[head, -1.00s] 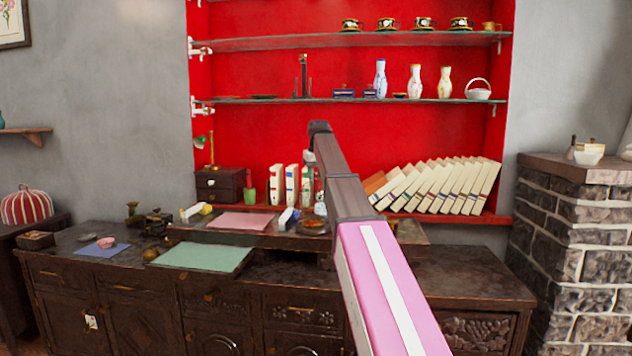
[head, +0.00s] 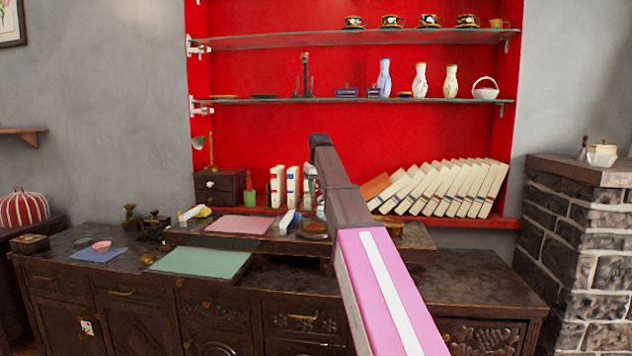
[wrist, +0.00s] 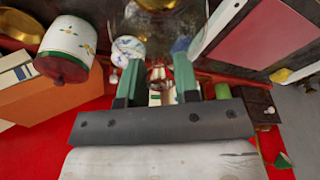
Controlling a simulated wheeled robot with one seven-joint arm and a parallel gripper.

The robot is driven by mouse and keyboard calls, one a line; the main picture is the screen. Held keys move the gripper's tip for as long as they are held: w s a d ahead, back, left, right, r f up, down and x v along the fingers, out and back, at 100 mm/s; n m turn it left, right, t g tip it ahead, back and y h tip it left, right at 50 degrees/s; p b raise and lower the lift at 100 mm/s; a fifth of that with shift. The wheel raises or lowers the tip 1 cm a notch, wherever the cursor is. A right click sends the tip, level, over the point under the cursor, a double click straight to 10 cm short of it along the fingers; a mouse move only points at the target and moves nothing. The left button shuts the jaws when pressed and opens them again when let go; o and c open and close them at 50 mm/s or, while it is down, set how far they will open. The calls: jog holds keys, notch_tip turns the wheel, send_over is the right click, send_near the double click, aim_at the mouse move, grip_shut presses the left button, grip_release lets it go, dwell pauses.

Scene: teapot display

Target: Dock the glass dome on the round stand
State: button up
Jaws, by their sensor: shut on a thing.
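My gripper (wrist: 158,64) shows in the wrist view with two green fingers, shut on a small metallic knob, which looks like the top of the glass dome (wrist: 158,76). The dome's clear body is hard to make out beyond the fingertips. In the head view my gripper (head: 309,178) hangs down at the end of my arm, partly hidden by it, above the raised board of the cabinet. A dark round piece (head: 313,229) on that board, below my gripper, may be the round stand. I cannot tell whether dome and stand touch.
Upright books (head: 278,186) and a row of leaning books (head: 440,187) stand behind. A small drawer box (head: 218,187) is at left. A pink sheet (head: 238,224) and a green sheet (head: 202,262) lie flat. A white-and-red canister (wrist: 72,42) is left in the wrist view.

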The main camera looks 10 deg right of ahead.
jog(key=shift+f, duration=1.1)
dwell(1.1)
jog(key=o, duration=0.6)
jog(key=shift+o, duration=0.2)
notch_tip(320, 180, up, 11)
jog(key=s, duration=0.2)
jog(key=shift+d+f, duration=0.15)
jog(key=shift+d, duration=0.1)
dwell(0.4)
jog(key=shift+s, duration=0.1)
